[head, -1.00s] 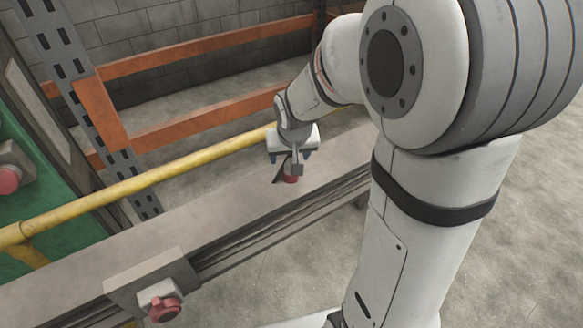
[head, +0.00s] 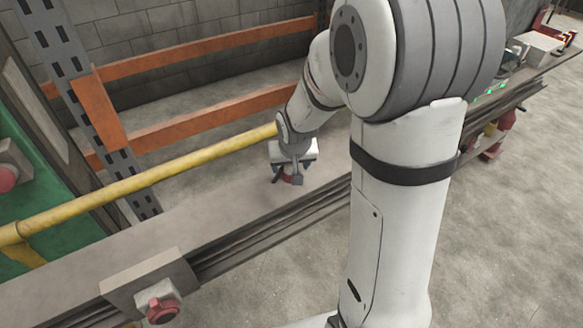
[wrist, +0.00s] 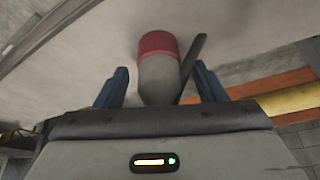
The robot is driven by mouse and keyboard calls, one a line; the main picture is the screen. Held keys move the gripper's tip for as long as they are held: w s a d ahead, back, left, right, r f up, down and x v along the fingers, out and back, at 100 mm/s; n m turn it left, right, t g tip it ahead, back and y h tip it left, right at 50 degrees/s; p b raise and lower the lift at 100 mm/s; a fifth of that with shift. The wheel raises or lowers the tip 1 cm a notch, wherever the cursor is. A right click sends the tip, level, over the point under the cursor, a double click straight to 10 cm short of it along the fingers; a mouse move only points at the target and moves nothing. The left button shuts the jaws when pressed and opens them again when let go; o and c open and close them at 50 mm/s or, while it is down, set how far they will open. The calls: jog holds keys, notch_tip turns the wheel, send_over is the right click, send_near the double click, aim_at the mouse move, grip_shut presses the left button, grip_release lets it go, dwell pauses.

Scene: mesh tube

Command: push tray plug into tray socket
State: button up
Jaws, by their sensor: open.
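A plug-like piece with a red end and a grey rounded body (wrist: 160,62), which I take for the tray plug, is between the blue fingers of my gripper (wrist: 162,84). A dark strip runs along its right side. The fingers are apart with gaps on both sides, so my gripper is open around it. In the head view my gripper (head: 287,177) is low over the grey bench, with the red part (head: 288,179) just showing beneath it. A red round socket (head: 162,309) on a grey box is at the bench's front left; I cannot tell if it is the tray socket.
The long grey bench (head: 215,215) has clear room left of my gripper. A yellow pipe (head: 130,186) and orange rails (head: 210,125) run behind it. Equipment with green lights (head: 488,92) stands at the bench's far right. A red button (head: 8,178) is at the left edge.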

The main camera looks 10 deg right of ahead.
jog(key=shift+c, duration=0.2)
jog(key=c, duration=1)
jog(key=shift+o, duration=0.2)
jog(key=shift+r, duration=0.1)
notch_tip(320, 180, up, 10)
jog(key=shift+f+p, duration=0.1)
jog(key=shift+p, duration=0.95)
